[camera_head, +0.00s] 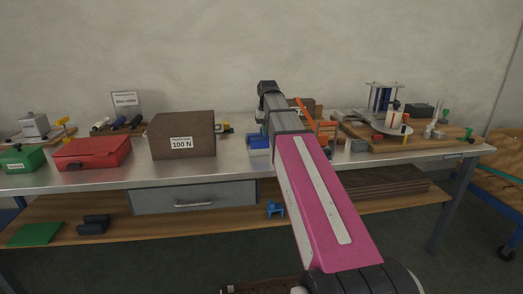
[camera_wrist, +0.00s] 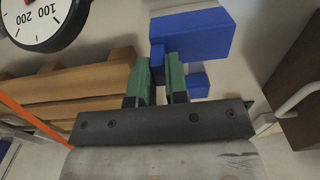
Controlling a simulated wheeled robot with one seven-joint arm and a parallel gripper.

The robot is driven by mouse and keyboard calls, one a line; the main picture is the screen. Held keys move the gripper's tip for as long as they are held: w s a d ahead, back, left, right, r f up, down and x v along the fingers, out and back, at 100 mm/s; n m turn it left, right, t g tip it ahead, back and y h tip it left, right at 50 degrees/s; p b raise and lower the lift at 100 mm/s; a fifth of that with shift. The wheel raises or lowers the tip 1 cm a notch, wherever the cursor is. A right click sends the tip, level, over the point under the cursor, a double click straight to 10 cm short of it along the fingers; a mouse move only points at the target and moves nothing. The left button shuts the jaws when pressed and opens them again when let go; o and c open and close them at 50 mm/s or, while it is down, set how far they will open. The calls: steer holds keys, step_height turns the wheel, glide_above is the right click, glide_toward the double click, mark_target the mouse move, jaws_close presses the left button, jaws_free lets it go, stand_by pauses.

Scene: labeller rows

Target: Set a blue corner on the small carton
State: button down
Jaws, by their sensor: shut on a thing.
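My gripper (camera_wrist: 158,88) shows in the wrist view with its green fingers closed on a blue corner (camera_wrist: 157,60). A larger blue piece (camera_wrist: 190,34) lies just beyond the fingertips and a small blue part (camera_wrist: 198,86) shows beside the right finger; I cannot tell whether these belong to the held corner. In the head view my arm hides the fingers, and a blue piece with a pale lower part (camera_head: 259,143) shows left of the arm. A brown carton (camera_head: 303,107) is partly hidden behind my arm; I cannot tell whether it is the small one.
A large brown box labelled 100 N (camera_head: 182,136) stands left of my arm. A red box (camera_head: 92,152) is farther left. An orange frame (camera_head: 325,131) stands right of the arm. A dial gauge (camera_wrist: 42,22) and wooden slats (camera_wrist: 75,82) lie left in the wrist view.

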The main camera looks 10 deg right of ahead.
steer(key=shift+r, duration=2.2)
steer(key=shift+s+f, duration=0.1)
